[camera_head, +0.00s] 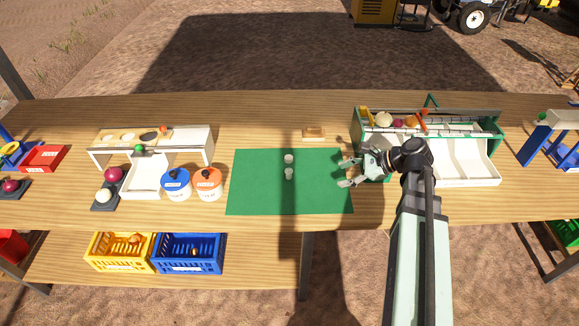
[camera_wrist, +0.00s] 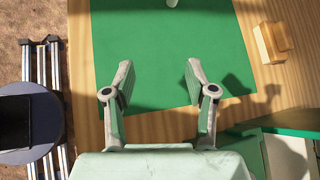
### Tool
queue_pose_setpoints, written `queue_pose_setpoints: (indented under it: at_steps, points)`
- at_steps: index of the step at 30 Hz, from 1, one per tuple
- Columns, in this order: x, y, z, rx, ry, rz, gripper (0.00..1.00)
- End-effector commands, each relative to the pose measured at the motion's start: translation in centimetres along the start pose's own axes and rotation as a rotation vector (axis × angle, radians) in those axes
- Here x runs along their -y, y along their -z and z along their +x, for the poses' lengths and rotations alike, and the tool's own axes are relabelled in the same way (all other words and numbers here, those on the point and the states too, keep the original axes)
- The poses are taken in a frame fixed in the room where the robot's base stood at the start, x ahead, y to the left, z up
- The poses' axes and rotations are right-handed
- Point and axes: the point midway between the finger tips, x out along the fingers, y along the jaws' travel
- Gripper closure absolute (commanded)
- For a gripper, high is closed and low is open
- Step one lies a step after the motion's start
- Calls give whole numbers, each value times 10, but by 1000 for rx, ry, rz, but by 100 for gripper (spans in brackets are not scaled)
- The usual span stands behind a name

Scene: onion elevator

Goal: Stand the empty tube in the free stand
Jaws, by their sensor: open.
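Two small pale upright pieces, one at the back (camera_head: 289,159) and one in front (camera_head: 289,174), stand close together on the green mat (camera_head: 250,190). They are too small for me to tell which is tube and which is stand, or whether either is empty. In the wrist view only the end of one pale piece (camera_wrist: 172,2) shows at the top edge. My gripper (camera_head: 345,173) is open and empty over the mat's right edge, to the right of the pale pieces. Its two spread fingers also show in the wrist view (camera_wrist: 158,72), with only mat between them.
A small wooden block (camera_head: 314,133) lies behind the mat. A green-ended sorting rack (camera_head: 490,133) with a white tray stands right, beside my arm. Blue (camera_head: 176,186) and orange (camera_head: 208,186) lidded jars stand left of the mat. The rest of the mat is clear.

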Motion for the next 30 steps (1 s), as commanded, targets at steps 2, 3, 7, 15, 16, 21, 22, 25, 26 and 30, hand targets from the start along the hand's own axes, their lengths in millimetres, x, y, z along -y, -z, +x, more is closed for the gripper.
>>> queue_pose_setpoints:
  at_steps: [2, 3, 7, 15, 16, 21, 22, 25, 26, 30]
  points:
    - [-2, -22, -1, 108, 49, 105, 44]
    - [0, -32, -2, 155, 65, 151, 44]
    - [10, -51, -6, 249, 93, 272, 44]
    - [14, -58, 19, 251, 86, 320, 44]
    - [16, -59, 24, 251, 86, 319, 44]
    - [20, -67, 57, 250, 85, 318, 44]
    - [21, -68, 62, 249, 85, 318, 44]
    - [24, -72, 81, 249, 86, 318, 44]
    - [24, -74, 86, 249, 85, 317, 44]
    - [26, -77, 104, 249, 86, 316, 44]
